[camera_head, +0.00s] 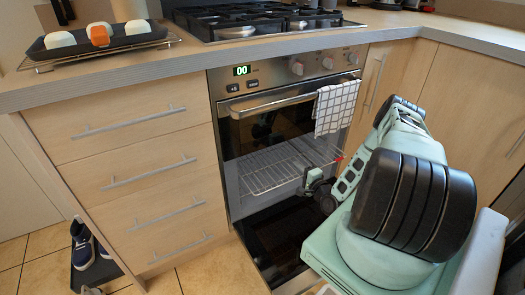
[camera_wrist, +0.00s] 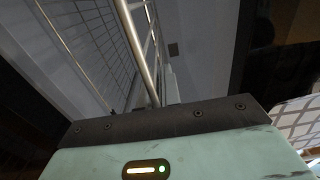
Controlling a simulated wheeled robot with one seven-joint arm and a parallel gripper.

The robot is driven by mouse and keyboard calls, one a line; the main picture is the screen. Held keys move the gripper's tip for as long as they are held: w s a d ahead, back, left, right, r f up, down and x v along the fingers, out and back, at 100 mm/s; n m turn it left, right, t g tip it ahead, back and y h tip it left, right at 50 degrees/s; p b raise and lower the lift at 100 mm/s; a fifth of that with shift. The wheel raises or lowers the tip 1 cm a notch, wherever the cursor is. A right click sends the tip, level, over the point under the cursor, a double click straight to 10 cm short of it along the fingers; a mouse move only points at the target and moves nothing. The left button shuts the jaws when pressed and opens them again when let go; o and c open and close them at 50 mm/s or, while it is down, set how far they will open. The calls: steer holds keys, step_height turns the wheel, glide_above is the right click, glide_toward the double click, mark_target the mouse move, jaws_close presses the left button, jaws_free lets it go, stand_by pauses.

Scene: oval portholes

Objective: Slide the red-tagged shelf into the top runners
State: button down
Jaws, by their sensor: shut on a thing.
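The wire shelf (camera_head: 268,172) lies roughly level at the oven's (camera_head: 232,190) open mouth, inside or partly inside; I cannot tell how far. A small red spot, perhaps its tag, shows at its right side by my arm. My gripper (camera_head: 312,180) is at the shelf's front right and is shut on it. In the wrist view a bright rod of the shelf (camera_wrist: 139,52) runs down behind my gripper's edge, with more wires beside it. The fingertips are hidden there. I cannot make out the runners or which level the shelf is at.
The oven door (camera_head: 282,240) hangs open below, dark glass up. A checked towel (camera_head: 335,108) hangs on the handle above my gripper. Drawers (camera_head: 130,170) stand left, cupboards (camera_head: 470,90) right. A tray with several white things and an orange one (camera_head: 99,35) sits on the counter.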

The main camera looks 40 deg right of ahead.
mark_target(276, 146)
steer(key=shift+b+x, duration=3.45)
steer(key=shift+x, duration=4.15)
steer(key=shift+b+x, duration=0.35)
steer(key=shift+x, duration=0.5)
steer(key=shift+r, duration=0.2)
steer(key=c, duration=1.5)
jaws_free()
steer(key=shift+s+a+f, duration=0.1)
steer(key=shift+f, duration=0.1)
steer(key=p+v, duration=0.4)
steer(key=v, duration=1.3)
steer(key=shift+s, duration=0.2)
